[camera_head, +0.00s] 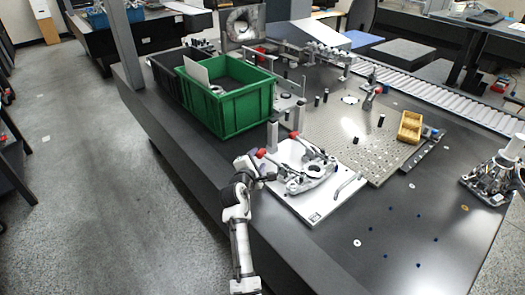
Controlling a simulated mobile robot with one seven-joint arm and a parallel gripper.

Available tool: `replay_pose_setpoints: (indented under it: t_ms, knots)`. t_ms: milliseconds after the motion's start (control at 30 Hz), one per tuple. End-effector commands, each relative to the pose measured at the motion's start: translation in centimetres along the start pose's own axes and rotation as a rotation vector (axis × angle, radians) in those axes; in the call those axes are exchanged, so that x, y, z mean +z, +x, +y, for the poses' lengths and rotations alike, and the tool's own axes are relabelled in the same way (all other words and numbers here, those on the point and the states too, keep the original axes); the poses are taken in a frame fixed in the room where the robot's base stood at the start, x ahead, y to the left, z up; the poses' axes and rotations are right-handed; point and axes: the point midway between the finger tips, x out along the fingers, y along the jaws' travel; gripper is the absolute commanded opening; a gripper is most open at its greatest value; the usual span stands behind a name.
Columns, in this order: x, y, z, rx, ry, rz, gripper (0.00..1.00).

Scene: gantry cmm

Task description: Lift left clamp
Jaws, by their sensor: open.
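The left clamp (261,153) shows as a red-tipped handle at the left edge of a white fixture plate (317,211). A second red-tipped clamp handle (293,135) is farther back on the plate. A grey metal part (312,180) lies on the plate between the clamps and a bent lever (350,184) at the right. My gripper (265,172) is at the plate's left edge, just below the left clamp's red tip in the picture. It is open; its fingers are small here, and I cannot tell whether they touch the handle.
A green bin (232,115) stands behind and left of the plate. Grey upright posts (272,136) rise close to the clamps. A perforated metal plate (345,130) lies to the right, with a yellow tray (410,127) on it. The front right table (400,235) is mostly clear.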

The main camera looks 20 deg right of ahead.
Motion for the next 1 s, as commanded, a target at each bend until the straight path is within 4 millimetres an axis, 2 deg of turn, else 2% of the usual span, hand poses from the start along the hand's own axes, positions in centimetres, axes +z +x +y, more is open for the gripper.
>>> replay_pose_setpoints:
  t_ms: [200, 400, 567, 833, 1000]
  knots:
    - [0.1, 3.9, 0.2, 0.001, 0.001, -0.001, 0.47]
    - [0.0, 6.1, 0.1, 0.001, 0.002, 0.000, 0.47]
    - [0.0, 6.8, 0.1, 0.002, 0.001, 0.001, 0.47]
    - [0.0, 6.9, 0.1, 0.002, 0.002, 0.001, 0.47]
    - [0.0, 6.9, 0.1, 0.002, 0.002, 0.001, 0.26]
